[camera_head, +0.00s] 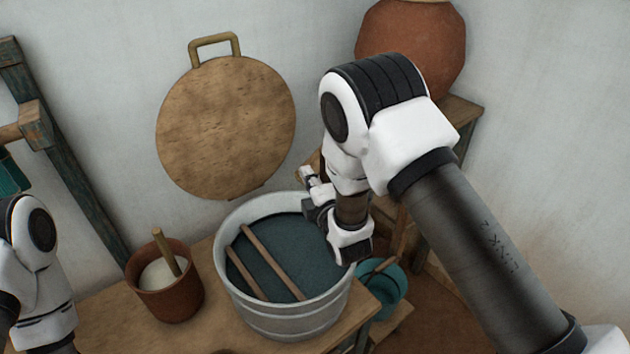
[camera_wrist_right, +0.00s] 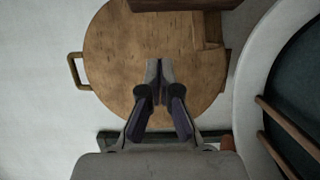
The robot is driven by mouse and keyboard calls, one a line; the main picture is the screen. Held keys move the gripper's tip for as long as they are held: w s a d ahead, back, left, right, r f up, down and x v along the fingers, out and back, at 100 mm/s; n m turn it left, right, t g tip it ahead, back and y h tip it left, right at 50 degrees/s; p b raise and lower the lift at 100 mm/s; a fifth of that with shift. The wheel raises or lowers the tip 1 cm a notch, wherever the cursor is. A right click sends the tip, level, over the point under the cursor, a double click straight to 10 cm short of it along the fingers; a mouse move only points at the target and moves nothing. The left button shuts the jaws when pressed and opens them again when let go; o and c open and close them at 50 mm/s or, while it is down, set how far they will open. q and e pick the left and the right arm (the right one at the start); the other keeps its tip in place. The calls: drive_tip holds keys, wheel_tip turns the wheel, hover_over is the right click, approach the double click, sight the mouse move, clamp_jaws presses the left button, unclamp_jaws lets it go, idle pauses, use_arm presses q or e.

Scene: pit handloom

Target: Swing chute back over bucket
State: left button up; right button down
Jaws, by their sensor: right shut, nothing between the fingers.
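My right gripper (camera_head: 308,176) is shut and empty above the far right rim of the metal tub. In the right wrist view its fingertips (camera_wrist_right: 160,75) meet in front of the round wooden board. A small teal bucket (camera_head: 388,284) stands low to the right of the tub, partly hidden by my right arm. A narrow brown wooden piece (camera_head: 400,232) rises above it; I cannot tell if it is the chute. A wooden piece (camera_wrist_right: 208,28) crosses the top of the right wrist view, cut off by the edge. My left gripper is outside the head view.
The metal tub (camera_head: 285,316) holds dark liquid, with two wooden sticks across it. A brown pot (camera_head: 170,303) with white contents stands to its left. The round board (camera_head: 226,128) is at the wall. A large clay jar (camera_head: 410,28) stands behind my right arm.

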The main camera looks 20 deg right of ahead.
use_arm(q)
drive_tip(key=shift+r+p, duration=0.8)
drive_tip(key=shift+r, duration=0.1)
use_arm(e)
drive_tip(key=w+d, duration=0.3)
drive_tip(key=shift+w+d, duration=0.25)
drive_tip(key=shift+w, duration=0.1)
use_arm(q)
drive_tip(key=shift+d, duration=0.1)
use_arm(e)
drive_tip(key=shift+d, duration=0.1)
